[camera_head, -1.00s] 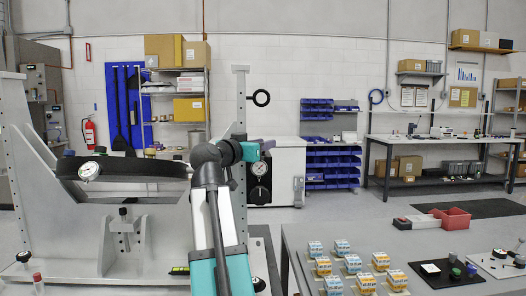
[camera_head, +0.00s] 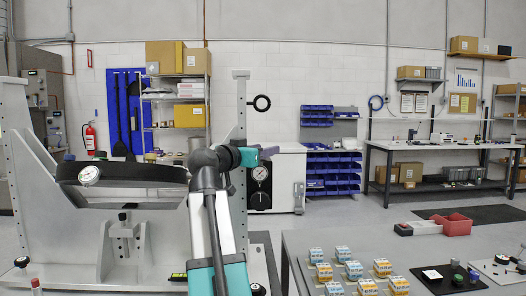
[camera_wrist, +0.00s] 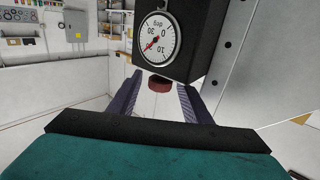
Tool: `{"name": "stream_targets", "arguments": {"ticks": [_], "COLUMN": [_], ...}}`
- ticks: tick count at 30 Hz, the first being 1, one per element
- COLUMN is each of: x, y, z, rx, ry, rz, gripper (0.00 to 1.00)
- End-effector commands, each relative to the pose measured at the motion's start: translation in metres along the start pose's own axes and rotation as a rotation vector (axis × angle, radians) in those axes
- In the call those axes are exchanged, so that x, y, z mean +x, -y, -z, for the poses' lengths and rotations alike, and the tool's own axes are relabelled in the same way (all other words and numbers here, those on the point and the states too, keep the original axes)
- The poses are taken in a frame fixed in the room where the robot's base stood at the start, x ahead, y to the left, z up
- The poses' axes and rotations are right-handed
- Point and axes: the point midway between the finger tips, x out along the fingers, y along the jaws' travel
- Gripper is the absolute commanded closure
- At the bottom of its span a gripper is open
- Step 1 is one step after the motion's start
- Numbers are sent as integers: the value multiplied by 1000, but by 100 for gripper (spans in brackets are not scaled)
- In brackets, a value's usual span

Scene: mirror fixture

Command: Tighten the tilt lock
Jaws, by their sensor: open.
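A black block with a round white dial marked deg (camera_wrist: 158,36) is at the top centre of the wrist view. A dark red knob (camera_wrist: 159,84) sits just under this block. My gripper (camera_wrist: 160,82) is open, its two dark fingers reaching forward on either side of the knob, with gaps visible. I cannot tell how deep the knob sits between them. In the head view, my gripper (camera_head: 272,152) is beside the grey upright post. A dial (camera_head: 260,173) shows just below it there. The knob cannot be made out in that view.
A grey fixture with a black curved band and another dial (camera_head: 89,174) stands at left. The perforated post (camera_head: 241,110) carries a black ring (camera_head: 262,103). A grey table (camera_head: 310,240) with several small boxes is at lower right.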

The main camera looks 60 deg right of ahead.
Motion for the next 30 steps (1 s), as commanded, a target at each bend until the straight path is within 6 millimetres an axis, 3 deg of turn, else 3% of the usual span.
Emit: {"name": "stream_targets", "arguments": {"ticks": [11, 30], "x": [-21, -104], "y": [0, 0], "z": [0, -1], "rx": [1, 1], "ry": [-1, 0], "rz": [2, 3], "gripper": [55, 55]}}
